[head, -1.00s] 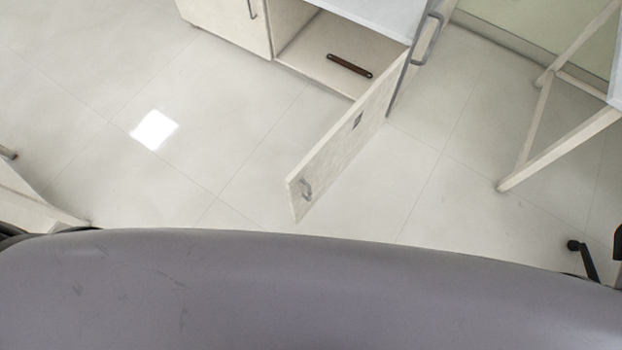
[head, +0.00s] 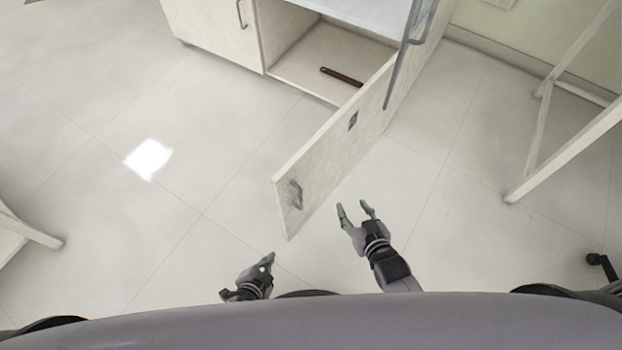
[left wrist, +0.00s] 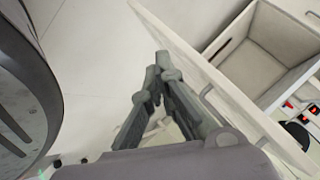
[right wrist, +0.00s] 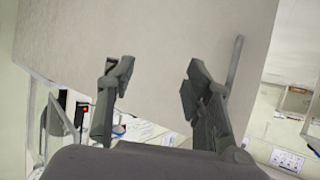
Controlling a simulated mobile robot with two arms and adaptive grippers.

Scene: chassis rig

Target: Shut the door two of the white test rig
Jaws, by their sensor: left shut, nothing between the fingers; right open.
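The white test rig (head: 208,32) stands at the top of the head view. One of its doors (head: 335,145) stands wide open, swung toward me, with a grey handle (head: 296,194) near its free end. I cannot read a number on it. My left gripper (head: 268,258) is shut and empty, below and left of the door's free end, apart from it. In the left wrist view a pale panel (left wrist: 222,80) lies just right of its fingers. My right gripper (head: 355,207) is open and empty, on the right side of the door. A pale panel (right wrist: 150,40) fills much of its wrist view.
The open compartment (head: 325,65) holds a dark brown bar (head: 341,76). A closed door with a handle (head: 241,14) is to its left. A pale wooden frame (head: 570,145) stands at the right. The tiled floor (head: 130,230) left of the door is clear.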

